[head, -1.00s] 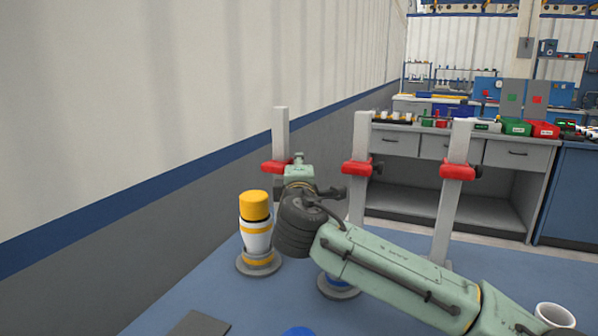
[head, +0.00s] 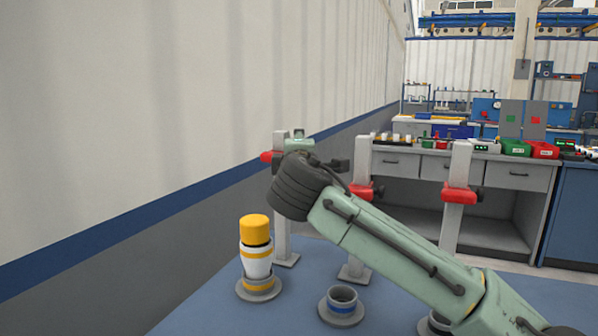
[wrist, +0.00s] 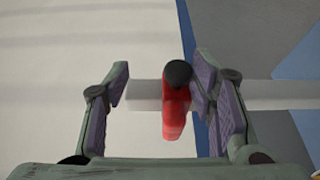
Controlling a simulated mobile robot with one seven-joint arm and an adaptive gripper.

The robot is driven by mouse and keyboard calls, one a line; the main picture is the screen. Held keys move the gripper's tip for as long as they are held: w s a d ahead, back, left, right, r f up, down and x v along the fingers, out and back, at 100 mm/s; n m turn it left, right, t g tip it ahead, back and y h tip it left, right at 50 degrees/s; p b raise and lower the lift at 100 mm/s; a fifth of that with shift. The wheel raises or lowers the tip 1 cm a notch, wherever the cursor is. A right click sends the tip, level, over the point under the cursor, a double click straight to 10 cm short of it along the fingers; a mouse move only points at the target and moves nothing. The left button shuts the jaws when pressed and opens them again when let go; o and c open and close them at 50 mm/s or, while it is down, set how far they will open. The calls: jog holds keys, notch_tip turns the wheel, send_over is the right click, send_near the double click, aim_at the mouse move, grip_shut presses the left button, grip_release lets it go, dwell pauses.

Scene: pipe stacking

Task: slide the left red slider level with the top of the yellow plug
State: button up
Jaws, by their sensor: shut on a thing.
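The left red slider (head: 266,157) is high on the left grey post (head: 283,225), a short way below its top. My gripper (head: 318,157) is at this slider, and my wrist hides much of it in the head view. In the wrist view, the red slider (wrist: 176,108) with its black knob lies between the two fingers of my gripper (wrist: 168,98). The right finger meets the slider's knob side; a gap shows between slider and left finger, which is by the post's end. The yellow plug (head: 255,228) stands on a white, yellow-banded pipe, lower in the picture than the slider.
Two more posts carry red sliders, the middle one (head: 365,192) and the right one (head: 460,195), both lower on their posts. A blue-banded pipe base (head: 342,304) stands on the blue table in front. A wall runs along the left.

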jog(key=shift+d+r, duration=0.1)
jog(key=shift+r, duration=0.4)
jog(key=shift+s, duration=0.15)
jog(key=s+b, duration=0.1)
jog(key=s, duration=1.1)
jog(key=shift+s+d+f, duration=0.15)
jog(key=shift+d+f, duration=0.1)
jog(key=shift+d, duration=0.2)
dwell(0.4)
